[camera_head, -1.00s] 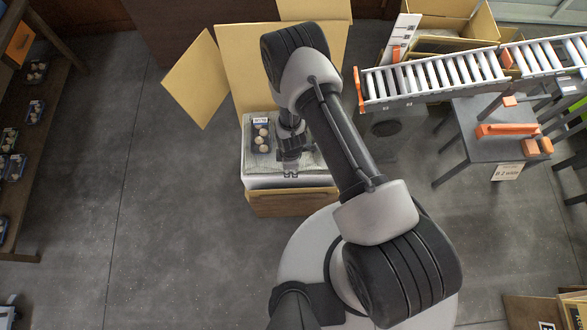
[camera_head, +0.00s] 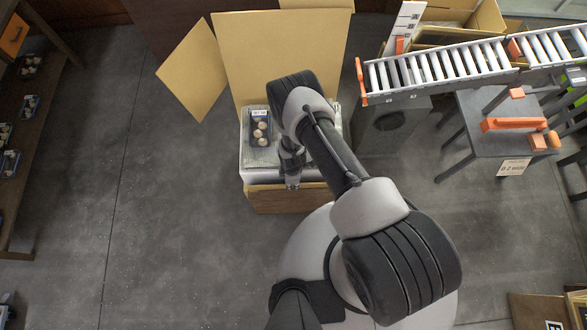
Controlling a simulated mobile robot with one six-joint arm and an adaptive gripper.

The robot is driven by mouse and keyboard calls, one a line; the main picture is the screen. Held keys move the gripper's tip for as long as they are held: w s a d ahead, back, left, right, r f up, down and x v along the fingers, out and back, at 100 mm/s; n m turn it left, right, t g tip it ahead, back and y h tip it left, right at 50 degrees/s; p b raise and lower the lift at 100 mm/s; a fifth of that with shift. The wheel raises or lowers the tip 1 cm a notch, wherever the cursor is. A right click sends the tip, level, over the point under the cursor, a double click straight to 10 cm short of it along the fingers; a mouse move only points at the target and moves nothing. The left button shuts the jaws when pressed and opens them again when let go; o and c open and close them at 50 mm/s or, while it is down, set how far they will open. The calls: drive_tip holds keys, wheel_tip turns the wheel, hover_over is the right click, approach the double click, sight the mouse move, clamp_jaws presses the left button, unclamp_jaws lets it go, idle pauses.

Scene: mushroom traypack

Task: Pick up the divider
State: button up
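A pale grey flat sheet (camera_head: 256,158) lies level across the top of an open cardboard box (camera_head: 290,200) and looks like the divider. A dark blue tray (camera_head: 259,143) with a white label and a few round mushrooms rests at its left part. My gripper (camera_head: 292,184) points down over the front edge of the box, right of the tray. Its fingers are small and dark, so I cannot tell whether they are open or shut. My arm hides the right and middle of the sheet.
The box's tall flaps stand up at the back (camera_head: 278,50) and spread left (camera_head: 193,78). A roller conveyor (camera_head: 440,70) and a grey table (camera_head: 505,125) are at the right. Shelves with several trays (camera_head: 30,110) line the left. The floor left of the box is clear.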

sight(311, 185)
drive_tip(key=f, duration=0.1)
drive_tip(key=f+b, duration=0.1)
drive_tip(key=f, duration=0.1)
drive_tip(key=f+b, duration=0.1)
drive_tip(key=f, duration=0.1)
drive_tip(key=shift+d, duration=0.25)
drive_tip(key=shift+c, duration=0.6)
clamp_jaws()
